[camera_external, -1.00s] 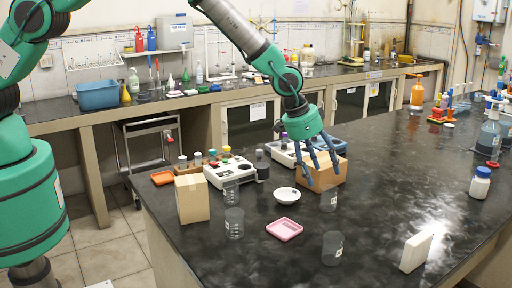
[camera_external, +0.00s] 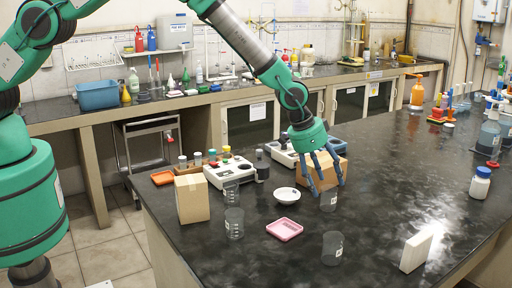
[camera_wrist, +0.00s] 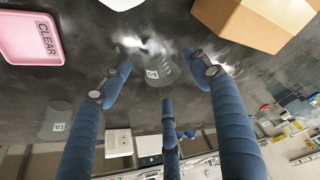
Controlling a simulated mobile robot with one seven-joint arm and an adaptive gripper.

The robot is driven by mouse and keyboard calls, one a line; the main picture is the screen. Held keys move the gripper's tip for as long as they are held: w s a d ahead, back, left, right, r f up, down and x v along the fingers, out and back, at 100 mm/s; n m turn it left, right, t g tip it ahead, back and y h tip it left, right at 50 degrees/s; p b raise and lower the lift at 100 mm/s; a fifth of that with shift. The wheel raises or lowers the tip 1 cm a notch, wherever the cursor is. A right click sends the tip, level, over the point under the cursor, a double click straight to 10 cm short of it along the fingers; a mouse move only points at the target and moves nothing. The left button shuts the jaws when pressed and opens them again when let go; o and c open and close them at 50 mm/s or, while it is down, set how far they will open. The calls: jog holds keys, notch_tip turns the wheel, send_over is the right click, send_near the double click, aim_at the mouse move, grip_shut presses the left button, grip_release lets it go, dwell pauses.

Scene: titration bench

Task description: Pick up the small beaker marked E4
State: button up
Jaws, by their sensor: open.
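A small clear beaker (camera_external: 328,203) stands upright on the dark bench, just below and between the spread fingers of my gripper (camera_external: 325,184). In the wrist view this beaker (camera_wrist: 151,68) shows between the fingertips of my gripper (camera_wrist: 160,84). It carries a white label too small to read surely. The fingers are open and hold nothing; whether any touches the beaker I cannot tell. A second labelled beaker (camera_external: 332,248) stands nearer the front and shows at the left of the wrist view (camera_wrist: 56,121). Another clear beaker (camera_external: 234,224) stands further left.
A cardboard box (camera_external: 326,172) stands close behind my fingers. A white bowl (camera_external: 287,195) and a pink tray (camera_external: 284,229) marked CLEAR (camera_wrist: 28,38) lie to the left. A white block (camera_external: 416,251) stands at the front right. The bench right of my gripper is mostly clear.

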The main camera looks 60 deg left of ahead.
aim_at(328, 198)
jog(key=shift+x, duration=2.25)
jog(key=c, duration=1.1)
